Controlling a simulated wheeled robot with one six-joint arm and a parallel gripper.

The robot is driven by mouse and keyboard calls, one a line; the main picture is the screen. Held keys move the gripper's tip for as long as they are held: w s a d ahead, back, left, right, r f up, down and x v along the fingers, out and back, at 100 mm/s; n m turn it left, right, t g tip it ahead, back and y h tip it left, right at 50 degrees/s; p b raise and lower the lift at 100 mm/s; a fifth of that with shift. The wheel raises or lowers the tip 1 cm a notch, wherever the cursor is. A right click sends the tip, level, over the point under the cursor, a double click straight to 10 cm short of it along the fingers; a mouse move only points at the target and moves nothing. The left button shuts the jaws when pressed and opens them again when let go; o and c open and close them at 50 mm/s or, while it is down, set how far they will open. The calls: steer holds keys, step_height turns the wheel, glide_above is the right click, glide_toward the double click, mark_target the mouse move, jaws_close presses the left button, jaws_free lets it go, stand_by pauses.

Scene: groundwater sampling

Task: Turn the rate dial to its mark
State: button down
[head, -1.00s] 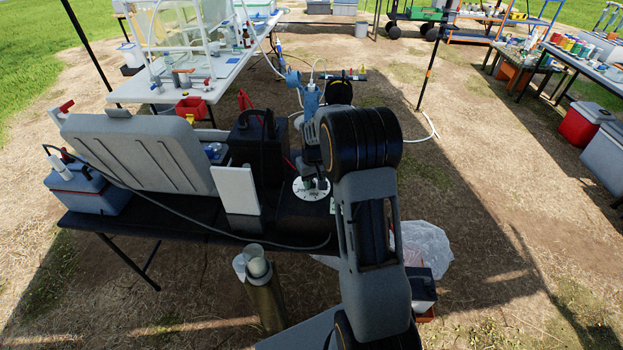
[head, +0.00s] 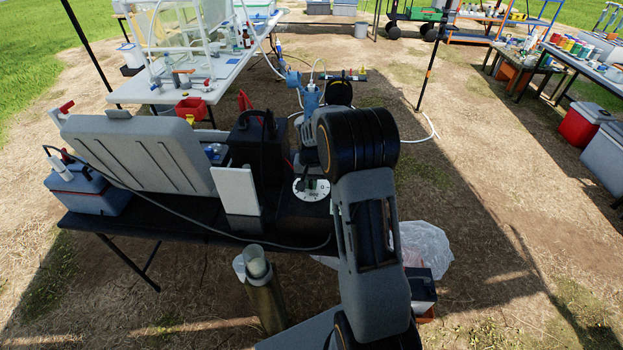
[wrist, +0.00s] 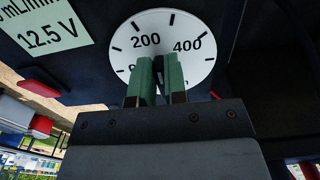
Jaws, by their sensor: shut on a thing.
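The rate dial's round white face (wrist: 185,22) has black ticks and the numbers 200 and 400 in the wrist view. A small red spot (wrist: 214,95) shows at its lower right edge. My gripper (wrist: 160,80), with green fingertips, is shut on the knob at the middle of the face. The fingers hide most of the knob and the lower part of the scale, so I cannot tell where its pointer stands. In the head view the dial face (head: 303,193) lies at the table's right end, with my gripper (head: 312,182) over it.
A display label (wrist: 45,35) reading 12.5 V is left of the dial. A black box (head: 257,150) and a white panel (head: 237,190) stand left of the dial on the dark table (head: 180,222). A grey open case lid (head: 135,150) stands farther left.

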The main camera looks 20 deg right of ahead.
steer(key=shift+m, duration=0.3)
steer(key=m, duration=0.3)
steer(key=shift+w+a, duration=0.2)
steer(key=shift+a, duration=0.05)
steer(key=c, duration=1.1)
jaws_free()
step_height(320, 180, up, 14)
steer(key=shift+f, duration=0.1)
